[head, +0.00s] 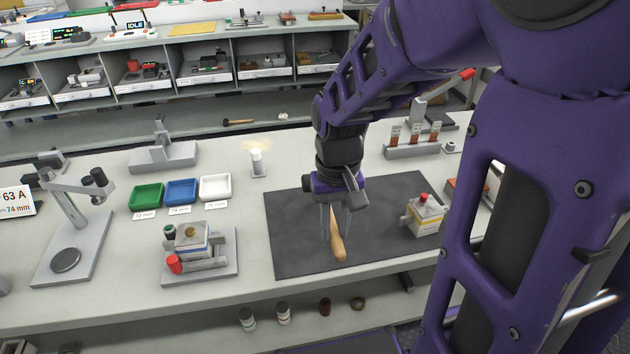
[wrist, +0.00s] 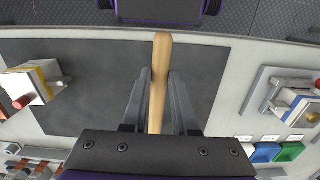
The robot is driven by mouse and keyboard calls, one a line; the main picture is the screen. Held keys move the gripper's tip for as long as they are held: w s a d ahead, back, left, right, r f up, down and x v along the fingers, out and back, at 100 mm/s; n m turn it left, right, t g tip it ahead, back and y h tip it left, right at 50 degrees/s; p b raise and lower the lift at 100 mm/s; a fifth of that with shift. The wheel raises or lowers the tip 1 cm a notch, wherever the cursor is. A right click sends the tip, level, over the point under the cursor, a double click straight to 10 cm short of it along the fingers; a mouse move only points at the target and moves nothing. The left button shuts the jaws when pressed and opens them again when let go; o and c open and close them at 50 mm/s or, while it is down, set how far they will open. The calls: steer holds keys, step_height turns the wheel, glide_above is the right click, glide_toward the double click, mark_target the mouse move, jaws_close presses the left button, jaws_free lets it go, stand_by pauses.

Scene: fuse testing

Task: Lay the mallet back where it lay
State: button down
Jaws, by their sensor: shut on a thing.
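The mallet shows as a pale wooden handle (head: 338,250) over the dark grey mat (head: 295,255), in the head view. My gripper (head: 336,232) points down over the mat and is shut on the handle. In the wrist view the handle (wrist: 158,80) runs between the two fingers (wrist: 158,95), its rounded end beyond them. The mallet's head is hidden behind my gripper in both views. I cannot tell whether the handle touches the mat.
A block device with a red knob (head: 425,214) stands on the mat's right side. A clamp fixture (head: 190,250) and green (head: 146,196), blue (head: 181,192) and white (head: 215,188) trays stand left of it. A fuse rack (head: 412,148) stands behind. The mat's left part is clear.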

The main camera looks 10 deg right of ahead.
steer(key=shift+f+b, duration=0.45)
steer(key=shift+f, duration=0.45)
steer(key=shift+f+b, duration=0.8)
steer(key=shift+f, duration=0.25)
steer(key=c, duration=0.6)
jaws_free()
